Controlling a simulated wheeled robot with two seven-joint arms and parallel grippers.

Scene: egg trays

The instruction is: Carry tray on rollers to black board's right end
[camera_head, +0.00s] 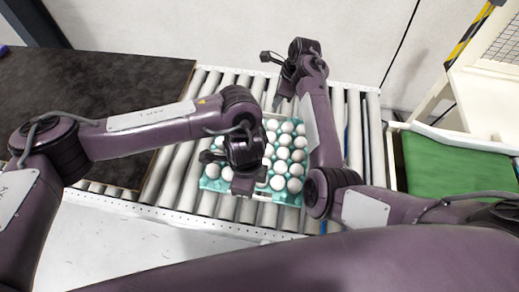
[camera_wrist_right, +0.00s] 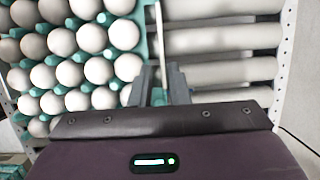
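The teal tray (camera_head: 212,184) of white eggs lies on the rollers, right of the black board (camera_head: 95,85). My left gripper (camera_head: 247,188) is at the tray's near left part, above or at its near edge; its fingertips are too hidden to read. My right gripper (camera_head: 283,103) points down at the tray's far side.
Bare rollers (camera_wrist_right: 225,75) lie beside the tray. A white metal rail (camera_head: 150,208) runs along the near side of the rollers. A green surface (camera_head: 455,170) in a pale frame stands at the right. Several bare rollers (camera_head: 185,150) lie between board and tray.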

